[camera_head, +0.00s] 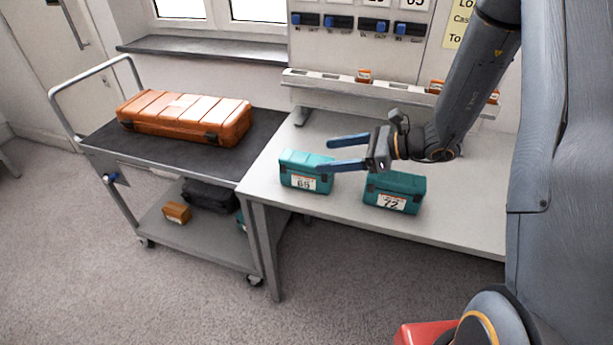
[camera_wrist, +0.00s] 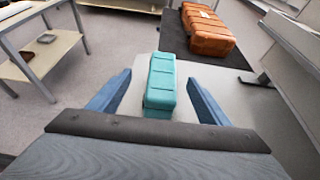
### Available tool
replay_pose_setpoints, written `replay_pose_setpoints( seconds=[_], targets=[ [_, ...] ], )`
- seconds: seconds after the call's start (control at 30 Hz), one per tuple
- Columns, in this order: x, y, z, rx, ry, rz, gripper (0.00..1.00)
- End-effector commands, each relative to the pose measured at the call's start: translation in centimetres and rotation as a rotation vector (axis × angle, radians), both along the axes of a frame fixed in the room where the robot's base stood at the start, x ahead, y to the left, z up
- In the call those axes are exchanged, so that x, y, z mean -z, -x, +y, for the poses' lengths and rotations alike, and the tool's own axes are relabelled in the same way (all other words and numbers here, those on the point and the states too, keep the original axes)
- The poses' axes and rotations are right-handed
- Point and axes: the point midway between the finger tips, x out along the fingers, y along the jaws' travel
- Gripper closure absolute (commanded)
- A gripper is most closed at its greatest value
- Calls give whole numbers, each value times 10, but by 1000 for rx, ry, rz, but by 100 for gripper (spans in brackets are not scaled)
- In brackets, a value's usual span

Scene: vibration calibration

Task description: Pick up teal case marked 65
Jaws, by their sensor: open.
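Two teal cases stand on the grey table. The left one (camera_head: 306,171) has a white label that looks like 65, though its second digit is blurred. The right one (camera_head: 394,192) is labelled 72. My gripper (camera_head: 323,156) is open and empty, its blue fingers pointing left over the left case. In the wrist view a teal case (camera_wrist: 160,82) shows between the spread fingers, with a gap on both sides; its label is hidden there. I cannot tell how far above the case the fingers are.
A cart (camera_head: 258,150) adjoins the table's left side, with an orange case (camera_head: 185,117) on its top and a black case (camera_head: 209,196) and small orange box (camera_head: 177,212) below. A wall rail (camera_head: 330,84) runs behind the table. Tabletop right of case 72 is clear.

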Motion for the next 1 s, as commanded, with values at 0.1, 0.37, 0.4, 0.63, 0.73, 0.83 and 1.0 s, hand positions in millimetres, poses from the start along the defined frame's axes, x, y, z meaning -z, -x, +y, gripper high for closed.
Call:
replay_pose_setpoints(
  seconds=[0.1,0.37,0.4,0.63,0.73,0.83,1.0],
  targets=[
    [16,-4,0,1,0,0,29],
    [24,-10,14,0,-1,2,29],
    [25,-11,18,-1,0,3,29],
    [32,-19,41,-1,-1,2,29],
    [37,-25,54,-1,-1,2,29],
    [42,-29,63,-1,0,1,29],
    [45,-31,68,1,1,1,29]
  ],
)
